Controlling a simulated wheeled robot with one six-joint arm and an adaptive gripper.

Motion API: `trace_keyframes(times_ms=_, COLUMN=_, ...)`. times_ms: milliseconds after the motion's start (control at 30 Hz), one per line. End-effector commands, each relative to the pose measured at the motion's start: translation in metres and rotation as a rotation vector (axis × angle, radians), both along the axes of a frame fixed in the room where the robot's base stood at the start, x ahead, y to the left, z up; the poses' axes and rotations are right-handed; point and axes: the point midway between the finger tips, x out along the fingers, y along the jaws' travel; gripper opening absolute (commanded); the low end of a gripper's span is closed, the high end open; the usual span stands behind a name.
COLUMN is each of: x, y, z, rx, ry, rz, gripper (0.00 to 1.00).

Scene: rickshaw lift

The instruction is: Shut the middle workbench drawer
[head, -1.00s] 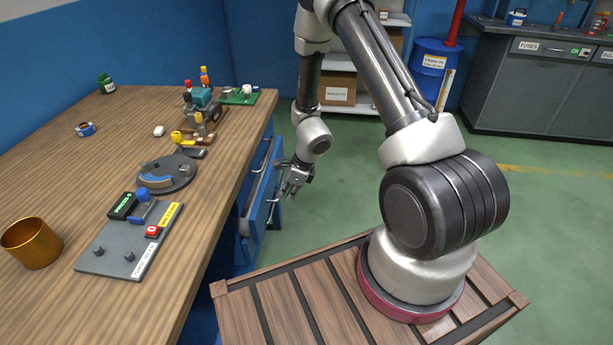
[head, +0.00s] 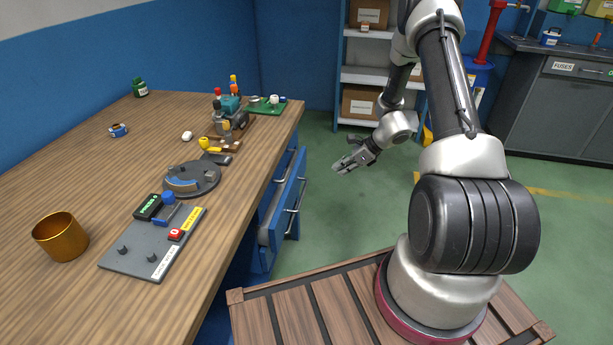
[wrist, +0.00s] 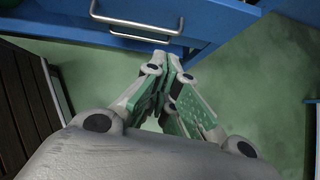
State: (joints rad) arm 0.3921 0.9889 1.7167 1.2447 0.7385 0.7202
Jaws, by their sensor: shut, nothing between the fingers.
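The blue workbench drawers (head: 286,215) are under the right edge of the wooden bench top, with metal bar handles. At least one drawer stands pulled out, its inside partly showing. I cannot tell surely which level it is. My gripper (head: 338,168) is shut and empty, to the right of the drawer fronts and apart from them, over the green floor. In the wrist view the blue drawer front (wrist: 205,22) and its handles cross the top, beyond my closed fingertips (wrist: 172,62). The lower part of the drawers is hidden by the bench edge in the head view.
The bench top (head: 90,180) holds a brass cup (head: 61,238), a grey panel (head: 140,255), a round grey fixture (head: 192,180) and small tools. Shelves with boxes (head: 360,102) stand at the back. Green floor (head: 335,220) is free right of the drawers.

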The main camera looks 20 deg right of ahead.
Motion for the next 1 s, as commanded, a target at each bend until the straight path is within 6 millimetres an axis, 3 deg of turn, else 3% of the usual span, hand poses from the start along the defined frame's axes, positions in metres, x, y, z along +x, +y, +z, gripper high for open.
trace_keyframes(times_ms=33, x=0.011, y=0.006, z=0.011, rx=0.021, ry=-0.041, rz=0.039, gripper=0.00)
trace_keyframes(times_ms=167, x=0.011, y=0.019, z=0.016, rx=0.054, ry=-0.073, rz=0.096, gripper=0.00)
trace_keyframes(times_ms=333, x=0.018, y=0.033, z=0.000, rx=0.051, ry=-0.074, rz=0.099, gripper=0.00)
trace_keyframes(times_ms=700, x=0.045, y=0.081, z=-0.055, rx=0.050, ry=-0.073, rz=0.100, gripper=0.00)
trace_keyframes(times_ms=1000, x=0.063, y=0.111, z=-0.053, rx=0.049, ry=-0.074, rz=0.098, gripper=0.00)
